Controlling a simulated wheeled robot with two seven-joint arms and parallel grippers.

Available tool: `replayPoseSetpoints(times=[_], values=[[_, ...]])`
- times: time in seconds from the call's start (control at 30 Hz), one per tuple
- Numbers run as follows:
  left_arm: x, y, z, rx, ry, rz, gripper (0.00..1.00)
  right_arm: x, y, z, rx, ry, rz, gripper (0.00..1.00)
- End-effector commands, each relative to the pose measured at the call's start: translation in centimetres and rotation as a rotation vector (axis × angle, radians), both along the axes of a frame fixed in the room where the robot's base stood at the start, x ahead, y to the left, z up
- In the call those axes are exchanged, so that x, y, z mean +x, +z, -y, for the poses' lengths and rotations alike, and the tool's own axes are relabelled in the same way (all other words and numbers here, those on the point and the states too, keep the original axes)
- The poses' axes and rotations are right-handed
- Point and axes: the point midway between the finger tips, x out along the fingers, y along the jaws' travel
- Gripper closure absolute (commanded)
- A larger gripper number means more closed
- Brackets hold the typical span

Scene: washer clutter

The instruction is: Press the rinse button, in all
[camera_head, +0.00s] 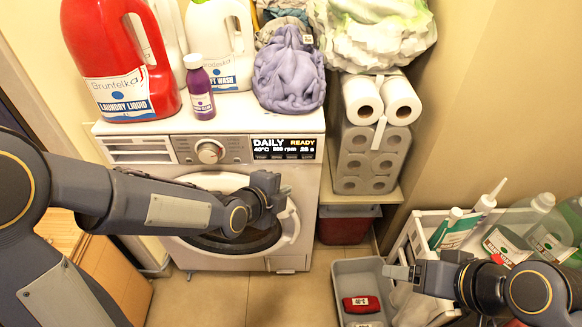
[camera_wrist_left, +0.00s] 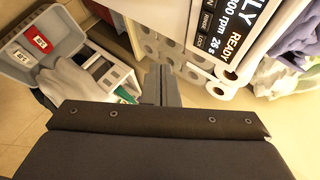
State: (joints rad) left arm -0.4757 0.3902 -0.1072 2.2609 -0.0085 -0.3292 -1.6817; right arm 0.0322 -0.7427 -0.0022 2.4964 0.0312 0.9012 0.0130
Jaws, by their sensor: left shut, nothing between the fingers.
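The white washing machine (camera_head: 225,170) stands against the wall, with a dial (camera_head: 209,151) and a black display (camera_head: 284,147) reading DAILY, READY, 40°C and 26 s. A row of small buttons (camera_head: 284,156) runs along the display's lower part; their labels are too small to read surely in the head view. The display also shows in the left wrist view (camera_wrist_left: 226,30), tilted, with small labels beside it. My left gripper (camera_head: 272,186) is shut and empty, in front of the door and below the display; its fingers show in the left wrist view (camera_wrist_left: 160,85). My right gripper (camera_head: 397,272) is at the lower right, its jaw state unclear.
A red detergent jug (camera_head: 115,60), a purple bottle (camera_head: 200,90) and lilac cloth (camera_head: 289,75) sit on the washer. Paper rolls (camera_head: 370,150) stand right of it. A grey bin (camera_head: 350,270) and a white cart (camera_head: 410,235) with bottles are at the lower right.

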Motion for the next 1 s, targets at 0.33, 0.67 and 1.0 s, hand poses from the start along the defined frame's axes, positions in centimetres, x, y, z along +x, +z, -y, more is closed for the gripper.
replayPoseSetpoints(times=[0.33, 0.67, 1.0], values=[[0.4, -0.9, 1.4, 0.064, -0.068, 0.072, 1.00, 0.0, -0.3, 0.0, 0.000, 0.000, 0.000, 0.28], [1.1, -0.9, 1.4, 0.062, -0.065, 0.070, 1.00, 0.0, -0.3, 0.0, 0.000, 0.000, 0.000, 0.28], [5.6, -0.9, 1.4, 0.061, -0.063, 0.068, 1.00, 0.0, -0.3, 0.0, 0.000, 0.000, 0.000, 0.28]])
